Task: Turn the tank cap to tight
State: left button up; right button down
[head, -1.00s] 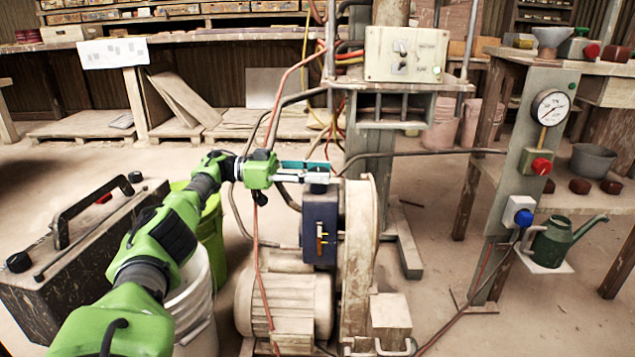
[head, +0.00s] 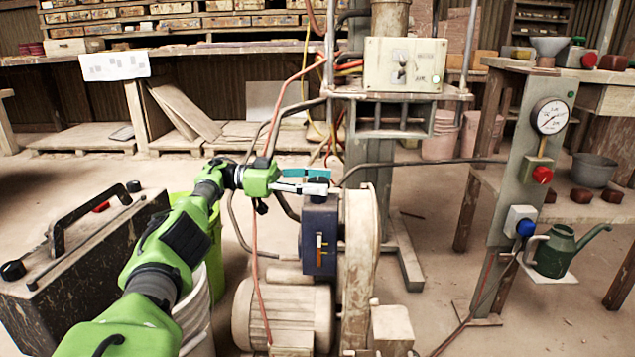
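The dark cap (head: 319,198) sits on top of the dark blue tank (head: 318,240) beside the motor. It is small and partly hidden by my gripper. My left gripper (head: 313,188) reaches in from the left, level, with its pale fingers at the top of the cap. I cannot tell whether the fingers grip the cap or only lie over it. A teal piece (head: 306,172) shows just behind the fingers. The cap's turn position is not readable. My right gripper is not in view.
A wheel housing (head: 358,245) stands right of the tank, with a motor (head: 283,312) below. A hose and red cables run close by. A control box (head: 405,65) is above. A black case (head: 70,265) and a white bucket (head: 195,310) stand left. A gauge post (head: 520,170) is right.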

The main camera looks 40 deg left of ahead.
aim_at(318, 180)
pick_arm(q)
notch_tip(318, 180, up, 10)
dwell(0.7)
